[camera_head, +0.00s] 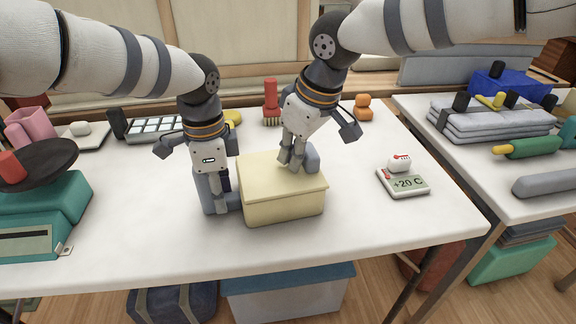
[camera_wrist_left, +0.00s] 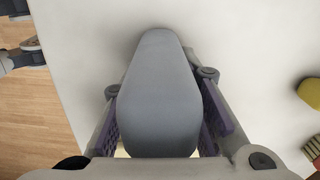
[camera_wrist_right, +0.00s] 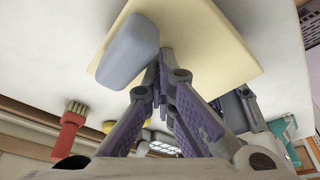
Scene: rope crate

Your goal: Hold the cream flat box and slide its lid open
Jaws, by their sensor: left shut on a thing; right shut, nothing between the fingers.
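The cream flat box (camera_head: 285,208) stands near the middle of the white table, its cream lid (camera_head: 258,178) on top. A grey-blue knob (camera_head: 313,157) is on the lid toward the right; it also shows in the right wrist view (camera_wrist_right: 128,50). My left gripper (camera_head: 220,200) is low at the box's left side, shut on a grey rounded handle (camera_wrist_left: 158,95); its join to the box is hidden. My right gripper (camera_head: 291,165) points down at the lid, shut and empty, its fingertips beside the knob (camera_wrist_right: 162,55). I cannot tell if they touch it.
A teal scale (camera_head: 45,215) with a dark pan stands at the left. A thermometer display (camera_head: 404,182) lies right of the box. A red brush (camera_head: 271,103) and an orange object (camera_head: 362,107) stand behind. The front table strip is clear. A second table (camera_head: 520,200) holds folded cloths.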

